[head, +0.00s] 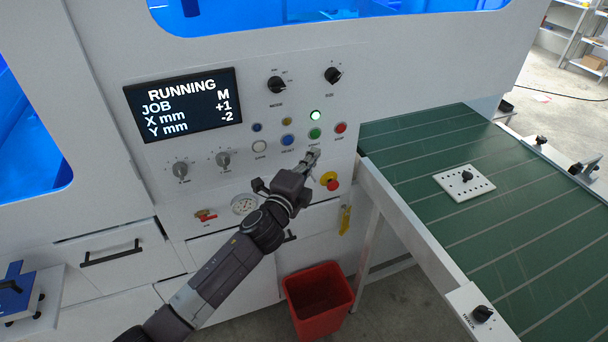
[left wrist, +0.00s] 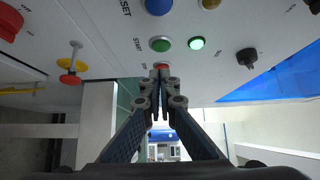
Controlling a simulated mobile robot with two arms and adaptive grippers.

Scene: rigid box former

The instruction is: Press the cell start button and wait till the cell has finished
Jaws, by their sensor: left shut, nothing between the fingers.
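The control panel display (head: 183,104) reads RUNNING, JOB M, X mm +1, Y mm -2. The green start button (head: 315,133) sits on the panel below a brightly lit lamp (head: 315,115). In the left wrist view the start button (left wrist: 160,44) is uncovered, beside the lit lamp (left wrist: 196,43). My left gripper (head: 313,154) is shut and empty, in front of the panel just below the start button. In the left wrist view its fingertips (left wrist: 160,76) overlap the red stop button (left wrist: 162,65); I cannot tell the gap to the panel. My right gripper is not in view.
A red emergency stop (head: 332,184) on a yellow base is below right of my gripper. A green conveyor (head: 400,150) with a perforated white plate (head: 480,187) runs at right. A red bin (head: 318,300) stands below. Blue-lit windows (head: 300,12) are above.

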